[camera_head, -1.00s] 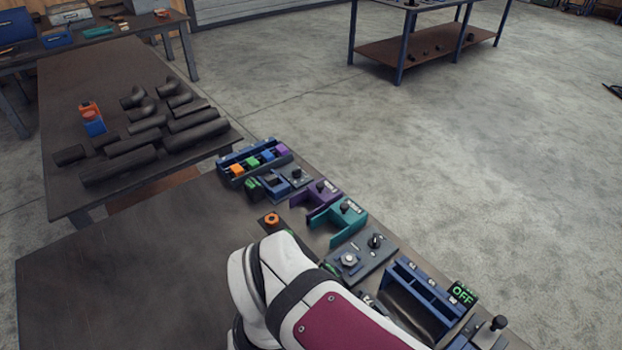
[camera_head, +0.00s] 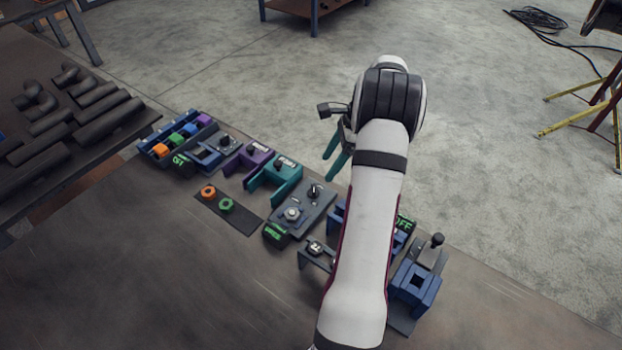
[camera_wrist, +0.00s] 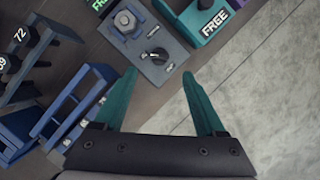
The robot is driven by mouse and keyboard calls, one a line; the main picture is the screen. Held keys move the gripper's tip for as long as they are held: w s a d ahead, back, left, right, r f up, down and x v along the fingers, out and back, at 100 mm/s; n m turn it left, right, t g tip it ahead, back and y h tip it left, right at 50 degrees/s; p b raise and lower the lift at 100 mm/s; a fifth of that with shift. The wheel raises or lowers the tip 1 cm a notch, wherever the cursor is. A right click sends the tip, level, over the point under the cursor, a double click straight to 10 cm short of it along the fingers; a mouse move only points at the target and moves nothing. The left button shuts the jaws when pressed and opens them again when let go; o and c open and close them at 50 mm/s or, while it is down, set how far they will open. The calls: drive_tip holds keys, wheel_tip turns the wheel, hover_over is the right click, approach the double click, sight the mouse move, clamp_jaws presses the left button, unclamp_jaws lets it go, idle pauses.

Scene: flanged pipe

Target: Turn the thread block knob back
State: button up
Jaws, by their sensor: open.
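The thread block (camera_head: 291,217) is a grey plate with a hex nut on a stud (camera_head: 292,213) and a black knob (camera_head: 314,190) at its far end. In the wrist view the block (camera_wrist: 172,71) lies ahead of the fingers, and its knob (camera_wrist: 157,54) shows just beyond the gap between the fingertips. A pale pointer mark shows on the knob. My gripper (camera_wrist: 160,73) is open with teal fingers and nothing between them. In the head view my gripper (camera_head: 326,170) hangs above and beyond the block, apart from the knob.
A teal fixture labelled FREE (camera_wrist: 205,18) stands close beside the block. Blue racks (camera_wrist: 72,112) stand on the other side. A green display (camera_head: 275,234) sits at the block's near end. Orange (camera_head: 208,191) and green rings lie on a dark strip. The front bench is clear.

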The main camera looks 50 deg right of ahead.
sight(314, 187)
drive_tip(key=x, duration=0.8)
drive_tip(key=shift+w+a+f, duration=0.1)
drive_tip(key=shift+w+f, duration=0.05)
drive_tip(key=shift+f, duration=0.25)
clamp_jaws()
